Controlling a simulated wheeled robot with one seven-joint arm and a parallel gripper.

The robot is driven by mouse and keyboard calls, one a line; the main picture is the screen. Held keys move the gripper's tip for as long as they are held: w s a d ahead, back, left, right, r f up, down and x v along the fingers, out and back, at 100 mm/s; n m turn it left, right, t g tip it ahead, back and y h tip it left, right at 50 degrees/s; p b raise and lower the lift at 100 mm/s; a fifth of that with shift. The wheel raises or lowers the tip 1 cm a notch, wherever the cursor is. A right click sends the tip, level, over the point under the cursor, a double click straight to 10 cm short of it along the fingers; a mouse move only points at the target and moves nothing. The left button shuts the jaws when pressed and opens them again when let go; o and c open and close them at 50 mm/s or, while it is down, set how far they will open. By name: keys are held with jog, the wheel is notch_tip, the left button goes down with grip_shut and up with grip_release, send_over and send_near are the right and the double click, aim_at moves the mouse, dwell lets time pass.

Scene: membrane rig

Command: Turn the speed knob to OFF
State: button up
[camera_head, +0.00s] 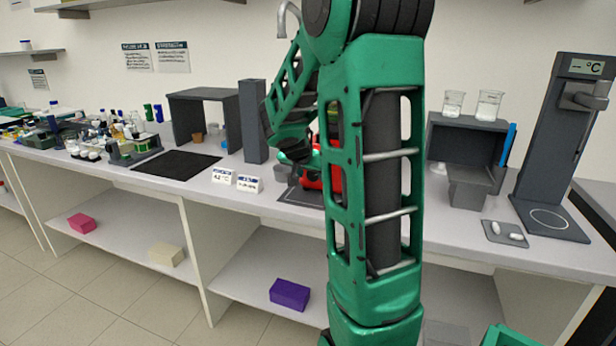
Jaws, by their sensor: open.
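A red device (312,181) stands on a dark mat (297,196) near the middle of the bench, mostly hidden behind my green arm. No speed knob or OFF mark can be made out. If they are on the red device, my arm covers them.
Two white label cards (236,180) stand left of the mat. A dark grey column (253,121) rises behind them. A dark box stand (466,145) with two beakers on top and a tall instrument (566,130) stand at right. A black mat (176,165) lies bare at left.

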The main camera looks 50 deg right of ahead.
jog(key=shift+d+f, duration=0.15)
jog(key=c, duration=1)
jog(key=shift+c, duration=0.2)
